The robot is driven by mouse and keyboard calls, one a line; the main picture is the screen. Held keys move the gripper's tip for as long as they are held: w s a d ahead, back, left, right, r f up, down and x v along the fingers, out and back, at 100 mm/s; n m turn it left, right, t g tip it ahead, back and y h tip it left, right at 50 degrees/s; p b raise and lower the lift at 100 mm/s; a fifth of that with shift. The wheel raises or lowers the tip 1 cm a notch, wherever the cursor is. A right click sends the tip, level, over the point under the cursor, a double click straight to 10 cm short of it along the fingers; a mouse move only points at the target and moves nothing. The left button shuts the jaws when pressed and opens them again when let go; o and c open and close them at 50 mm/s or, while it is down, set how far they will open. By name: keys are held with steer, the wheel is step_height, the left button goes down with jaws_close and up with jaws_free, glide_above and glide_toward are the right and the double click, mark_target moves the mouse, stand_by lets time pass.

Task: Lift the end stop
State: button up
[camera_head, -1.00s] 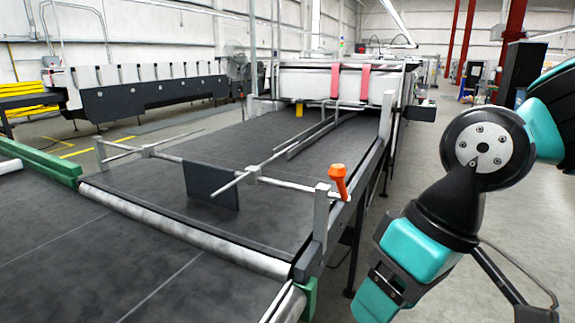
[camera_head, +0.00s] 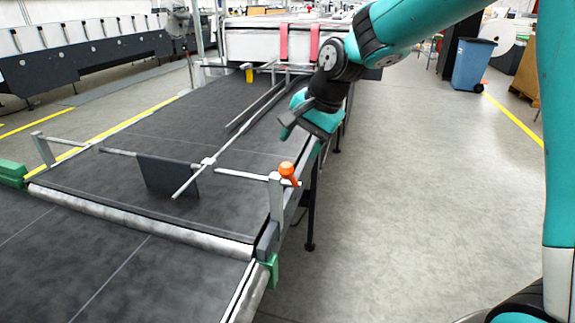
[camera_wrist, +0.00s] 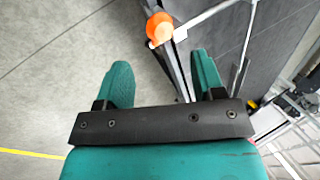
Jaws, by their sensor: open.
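The end stop looks to be the dark plate (camera_head: 168,176) hanging from a thin crossbar (camera_head: 235,174) over the belt. The crossbar runs to an upright post (camera_head: 277,200) at the belt's right edge. An orange knob (camera_head: 288,170) sits at that post. In the wrist view the orange knob (camera_wrist: 160,27) is above and beyond the fingers, roughly between them. My gripper (camera_head: 308,117) is above the belt's right edge, farther back than the knob. The wrist view shows my gripper (camera_wrist: 160,75) open and empty, apart from the knob.
The dark belt (camera_head: 110,205) lies under the bar, with a metal roller (camera_head: 140,222) at its near end. A long rod (camera_head: 240,145) crosses the bar lengthwise. The grey floor (camera_head: 420,180) right of the belt is clear. A blue bin (camera_head: 473,65) stands farther back.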

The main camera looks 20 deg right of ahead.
mark_target(289, 164)
steer(key=p+x, duration=0.1)
steer(key=x, duration=0.7)
steer(key=shift+w+a+f, duration=0.1)
steer(key=shift+f, duration=0.25)
jaws_close()
steer(key=shift+r+p, duration=0.15)
steer(key=shift+p, duration=0.3)
